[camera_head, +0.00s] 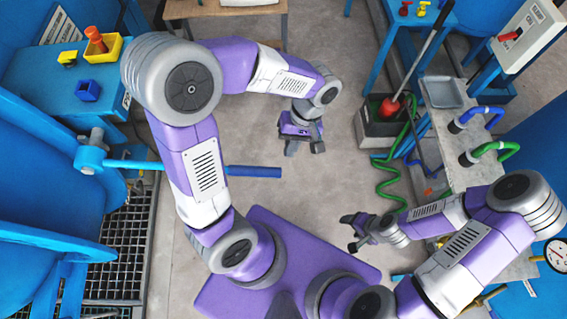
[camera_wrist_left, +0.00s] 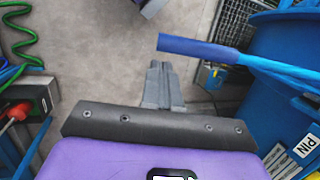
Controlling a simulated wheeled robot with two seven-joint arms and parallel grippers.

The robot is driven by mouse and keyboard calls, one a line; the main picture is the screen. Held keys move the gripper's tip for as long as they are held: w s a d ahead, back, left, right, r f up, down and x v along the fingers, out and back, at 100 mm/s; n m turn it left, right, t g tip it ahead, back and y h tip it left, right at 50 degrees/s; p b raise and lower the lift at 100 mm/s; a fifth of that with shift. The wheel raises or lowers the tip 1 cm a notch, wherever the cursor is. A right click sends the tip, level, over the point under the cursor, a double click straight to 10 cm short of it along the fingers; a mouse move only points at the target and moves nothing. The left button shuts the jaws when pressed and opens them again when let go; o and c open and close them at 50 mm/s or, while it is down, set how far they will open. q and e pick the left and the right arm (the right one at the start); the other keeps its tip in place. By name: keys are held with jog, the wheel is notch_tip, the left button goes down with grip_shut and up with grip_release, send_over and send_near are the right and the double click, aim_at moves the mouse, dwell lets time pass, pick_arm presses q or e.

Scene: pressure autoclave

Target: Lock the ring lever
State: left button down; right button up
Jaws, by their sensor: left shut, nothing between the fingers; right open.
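The ring lever (camera_head: 253,171) is a light blue bar with a darker blue sleeve on its free end. It runs right from a blue hub (camera_head: 90,156) on the blue vessel at the left. In the left wrist view its sleeved end (camera_wrist_left: 197,49) points left, beyond my fingertips. My left gripper (camera_head: 303,149) is shut and empty, apart from the lever, above and right of its free end in the head view. Its closed fingers show in the left wrist view (camera_wrist_left: 162,82). My right gripper (camera_head: 352,232) is open and empty over the floor, far from the lever.
A dark grate (camera_head: 125,240) lies below the lever. A dark box (camera_head: 385,125) and green hose (camera_head: 385,190) are on the right. The middle floor is clear.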

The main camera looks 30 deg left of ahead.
aim_at(281, 171)
pick_arm(q)
jog(key=b+x, duration=0.1)
jog(key=x, duration=0.6)
jog(key=shift+f, duration=0.4)
